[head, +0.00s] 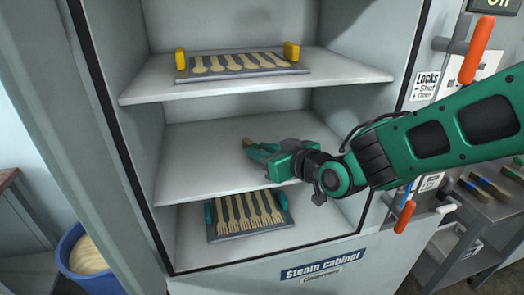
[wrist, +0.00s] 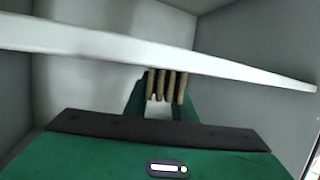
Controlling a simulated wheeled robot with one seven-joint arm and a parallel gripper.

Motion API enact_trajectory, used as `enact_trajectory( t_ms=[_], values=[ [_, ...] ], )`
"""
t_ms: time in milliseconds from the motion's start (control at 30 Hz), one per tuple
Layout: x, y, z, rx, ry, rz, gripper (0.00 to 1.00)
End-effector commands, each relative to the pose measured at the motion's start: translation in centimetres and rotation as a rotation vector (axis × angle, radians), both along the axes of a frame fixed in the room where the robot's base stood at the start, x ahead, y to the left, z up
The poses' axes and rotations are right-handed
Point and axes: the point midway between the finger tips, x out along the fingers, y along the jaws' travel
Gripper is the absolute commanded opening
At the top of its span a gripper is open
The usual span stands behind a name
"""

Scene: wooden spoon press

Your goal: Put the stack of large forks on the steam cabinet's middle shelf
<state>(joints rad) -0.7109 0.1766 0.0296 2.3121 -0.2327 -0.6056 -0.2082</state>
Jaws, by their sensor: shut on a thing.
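The steam cabinet (head: 320,271) stands open in front of me. Its middle shelf (head: 200,165) is a bare pale shelf with no tray on it. My gripper (head: 262,151) is inside the cabinet at the middle shelf's level, over its right half. It is shut on the stack of large forks (wrist: 167,86), whose tan wooden prongs show between the fingers (wrist: 160,105) in the wrist view. In the head view only a small tan end of the stack (head: 247,142) shows. I cannot tell whether the stack touches the shelf.
The upper shelf (head: 150,92) holds a dark tray of wooden spoons (head: 240,64) with yellow end blocks. Below, a dark tray of wooden forks (head: 248,214) has teal end blocks. A shelf edge (wrist: 90,42) crosses the wrist view. Orange-handled levers (head: 476,52) flank the opening at right.

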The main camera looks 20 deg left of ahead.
Motion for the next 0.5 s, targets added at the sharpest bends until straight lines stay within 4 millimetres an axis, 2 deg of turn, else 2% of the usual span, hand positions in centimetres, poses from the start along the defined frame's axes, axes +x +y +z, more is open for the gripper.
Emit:
enact_trajectory(
  t_ms=[233, 267, 300, 333, 500],
  values=[
    [0.03, -0.04, -0.13, -0.001, 0.001, 0.0, 0.0],
    [0.04, -0.04, -0.13, -0.001, 0.001, 0.0, 0.28],
    [0.05, -0.05, -0.11, 0.0, 0.0, -0.001, 0.38],
    [0.04, -0.06, -0.11, 0.0, 0.0, -0.001, 0.42],
    [0.06, -0.07, -0.09, 0.0, 0.0, -0.001, 0.42]
  ],
)
